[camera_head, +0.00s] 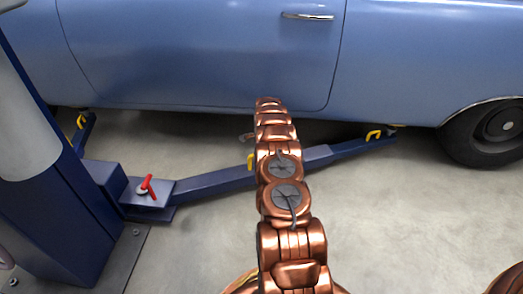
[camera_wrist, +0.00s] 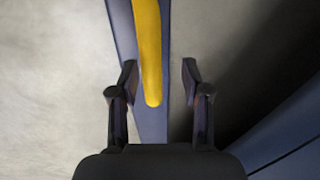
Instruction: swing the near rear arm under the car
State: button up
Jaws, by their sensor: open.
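The near rear arm (camera_head: 215,183) is a dark blue lift arm running right from the column's base. Its outer end lies by the car's lower edge, short of the rear wheel. A yellow handle (camera_head: 251,160) stands at its middle, partly hidden by my copper arm; another yellow piece (camera_head: 373,134) is near its tip. The light blue car (camera_head: 190,60) is above and behind. In the wrist view, my gripper (camera_wrist: 159,82) is open, with the yellow handle (camera_wrist: 149,50) reaching down between its fingers; a gap shows on the right, and contact is not clear.
The blue lift column (camera_head: 50,215) stands at the left. A red lever (camera_head: 148,185) sits on the pivot block. Another lift arm with a yellow handle (camera_head: 81,121) is at the far left. The rear wheel (camera_head: 490,132) is at right. The floor in front is clear.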

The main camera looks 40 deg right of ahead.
notch_tip(320, 180, up, 11)
jog(key=s+a, duration=0.1)
jog(key=s, duration=0.1)
jog(key=shift+r, duration=0.2)
dwell(0.7)
